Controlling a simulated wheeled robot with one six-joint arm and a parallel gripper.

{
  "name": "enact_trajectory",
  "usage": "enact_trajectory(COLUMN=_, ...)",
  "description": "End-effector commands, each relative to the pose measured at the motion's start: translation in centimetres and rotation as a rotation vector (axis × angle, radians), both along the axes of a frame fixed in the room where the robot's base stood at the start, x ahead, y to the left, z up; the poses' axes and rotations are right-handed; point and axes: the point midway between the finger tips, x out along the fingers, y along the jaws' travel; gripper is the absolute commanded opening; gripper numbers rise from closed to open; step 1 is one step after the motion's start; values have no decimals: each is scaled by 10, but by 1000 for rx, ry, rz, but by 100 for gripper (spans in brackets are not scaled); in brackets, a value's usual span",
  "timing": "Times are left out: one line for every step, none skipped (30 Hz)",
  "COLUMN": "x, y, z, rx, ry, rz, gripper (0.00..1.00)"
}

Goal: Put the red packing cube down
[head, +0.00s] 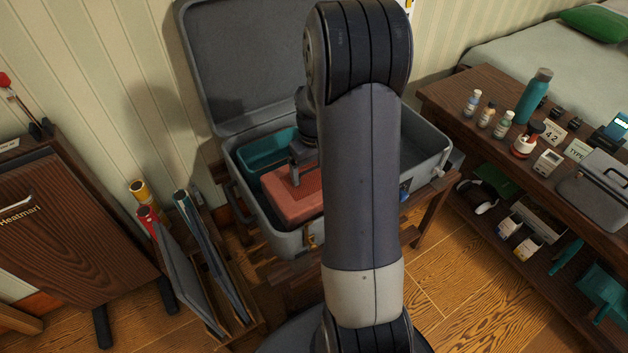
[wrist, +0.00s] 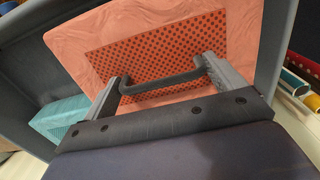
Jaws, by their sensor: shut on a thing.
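The red packing cube (head: 288,194) is inside the open grey suitcase (head: 270,236), in its left part beside a teal packing cube (head: 266,152). My gripper (head: 294,175) is over the red cube, shut on its handle. In the wrist view the dark handle (wrist: 160,85) spans between the two fingers (wrist: 163,82), with the red cube's mesh panel (wrist: 165,52) behind it. The teal cube also shows at lower left in the wrist view (wrist: 60,122). Whether the red cube rests on the suitcase floor is hard to tell.
The suitcase lid (head: 240,60) stands open against the wall. A wooden table (head: 455,95) at right holds bottles, a teal flask (head: 533,95) and a grey case (head: 597,190). A rack with tubes and boards (head: 200,270) stands at left. Some wooden floor is bare at lower right.

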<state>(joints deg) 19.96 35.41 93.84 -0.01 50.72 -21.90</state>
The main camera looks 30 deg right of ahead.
Motion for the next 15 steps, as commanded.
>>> enact_trajectory(x=0, y=0, z=-2, rx=0, ry=-1, rz=0, gripper=28)
enact_trajectory(x=0, y=0, z=-5, rx=0, ry=-1, rz=0, gripper=28)
enact_trajectory(x=0, y=0, z=-9, rx=0, ry=0, rz=0, gripper=28)
enact_trajectory(x=0, y=0, z=-13, rx=0, ry=1, rz=0, gripper=28)
enact_trajectory(x=-1, y=0, z=-17, rx=1, ry=2, rz=0, gripper=28)
enact_trajectory(x=0, y=0, z=-24, rx=1, ry=2, rz=0, gripper=28)
enact_trajectory(x=-1, y=0, z=-29, rx=1, ry=2, rz=0, gripper=28)
enact_trajectory(x=-1, y=0, z=-34, rx=1, ry=3, rz=0, gripper=28)
enact_trajectory(x=0, y=0, z=-39, rx=1, ry=2, rz=0, gripper=28)
enact_trajectory(x=0, y=0, z=-42, rx=1, ry=1, rz=0, gripper=28)
enact_trajectory(x=0, y=0, z=-44, rx=1, ry=1, rz=0, gripper=28)
enact_trajectory(x=0, y=0, z=-46, rx=0, ry=0, rz=0, gripper=28)
enact_trajectory(x=0, y=0, z=-45, rx=0, ry=0, rz=0, gripper=28)
enact_trajectory(x=0, y=0, z=-45, rx=0, ry=-1, rz=0, gripper=28)
enact_trajectory(x=0, y=0, z=-44, rx=-1, ry=-1, rz=0, gripper=28)
